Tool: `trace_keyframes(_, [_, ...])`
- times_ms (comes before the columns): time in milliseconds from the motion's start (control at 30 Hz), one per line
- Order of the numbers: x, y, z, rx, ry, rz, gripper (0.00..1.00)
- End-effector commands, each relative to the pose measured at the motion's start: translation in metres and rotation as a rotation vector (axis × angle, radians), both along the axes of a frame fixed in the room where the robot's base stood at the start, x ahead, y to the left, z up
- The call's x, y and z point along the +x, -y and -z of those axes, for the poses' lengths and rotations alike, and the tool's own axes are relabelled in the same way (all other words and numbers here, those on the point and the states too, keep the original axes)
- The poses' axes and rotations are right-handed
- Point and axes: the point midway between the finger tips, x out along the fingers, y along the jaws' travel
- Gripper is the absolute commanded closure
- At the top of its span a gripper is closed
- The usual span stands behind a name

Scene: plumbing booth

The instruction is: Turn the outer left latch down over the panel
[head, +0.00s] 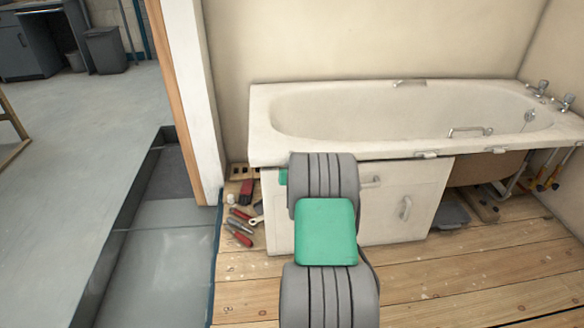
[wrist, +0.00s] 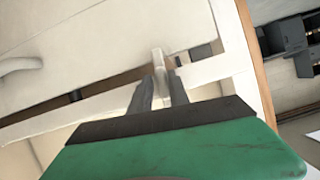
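In the wrist view, a slim pale latch (wrist: 158,62) stands between the fingertips of my gripper (wrist: 162,85). The two grey fingers lie close along its sides, with no clear gap. It sits at the line between the white panel (wrist: 100,45) and the bath edge; whether it overlaps the panel is hard to tell. In the head view, my arm hides this latch and my fingers. The panel (head: 428,190) stands under the bathtub (head: 340,150), with a handle (head: 405,208) on its face. Another latch (head: 427,154) shows under the rim, lying level.
Red-handled tools (head: 240,225) lie on the wooden floor left of the panel. A wall end with a wooden post (head: 175,90) stands at the left. An opening (head: 485,170) under the bath shows pipes at the right. The floorboards (head: 460,270) in front are clear.

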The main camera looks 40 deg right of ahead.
Motion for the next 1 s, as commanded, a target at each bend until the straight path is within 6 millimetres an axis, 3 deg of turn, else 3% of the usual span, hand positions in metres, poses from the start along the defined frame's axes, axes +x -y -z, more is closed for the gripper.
trace_keyframes(167, [0.002,-0.001,-0.002,-0.002,0.003,-0.003,0.64])
trace_keyframes(467, [-0.001,-0.003,-0.007,-0.003,0.006,-0.003,0.64])
trace_keyframes(800, [-0.052,-0.034,-0.031,-0.002,0.004,-0.003,0.64])
trace_keyframes(1000, [-0.061,-0.04,-0.033,-0.002,0.005,-0.003,0.64])
